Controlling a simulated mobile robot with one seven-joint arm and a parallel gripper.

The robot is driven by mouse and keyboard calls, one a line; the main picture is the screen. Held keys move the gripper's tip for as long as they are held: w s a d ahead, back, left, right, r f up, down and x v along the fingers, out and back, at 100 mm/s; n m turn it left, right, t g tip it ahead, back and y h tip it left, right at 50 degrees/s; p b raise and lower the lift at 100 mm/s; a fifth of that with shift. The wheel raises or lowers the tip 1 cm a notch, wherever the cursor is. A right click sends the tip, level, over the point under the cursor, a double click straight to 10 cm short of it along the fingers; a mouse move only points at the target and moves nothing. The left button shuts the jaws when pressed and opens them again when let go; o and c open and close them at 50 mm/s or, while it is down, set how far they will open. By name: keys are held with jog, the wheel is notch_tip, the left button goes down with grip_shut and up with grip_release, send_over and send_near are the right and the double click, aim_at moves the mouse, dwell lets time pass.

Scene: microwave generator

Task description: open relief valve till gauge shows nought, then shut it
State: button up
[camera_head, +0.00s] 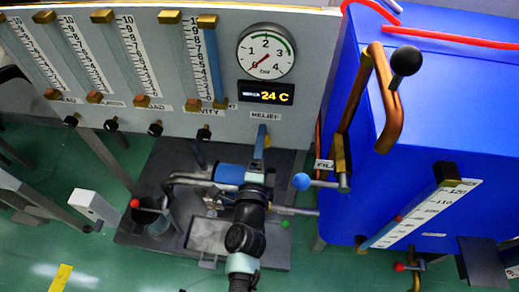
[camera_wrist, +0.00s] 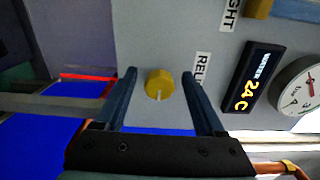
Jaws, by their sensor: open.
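The relief valve is a round yellow knob (camera_wrist: 158,84) with a white mark, on the grey panel by the RELIEF label (camera_wrist: 201,70). In the wrist view the mark points down the picture. My gripper (camera_wrist: 159,74) is open, with one finger on each side of the knob and visible gaps between. In the head view my gripper (camera_head: 261,132) is below the RELIEF label and hides the knob. The round gauge (camera_head: 266,52) has a red needle pointing lower left, at or close to the 0 end. The gauge (camera_wrist: 298,88) is cut off in the wrist view.
A display (camera_head: 266,93) reading 24 C sits under the gauge. Several sight tubes with scales line the panel's left. A blue tank (camera_head: 440,100) with a copper pipe (camera_head: 388,100) and a blue-ball lever (camera_head: 301,181) stands close on the right.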

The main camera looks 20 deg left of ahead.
jog(key=b+v, duration=0.2)
jog(key=v, duration=1.1)
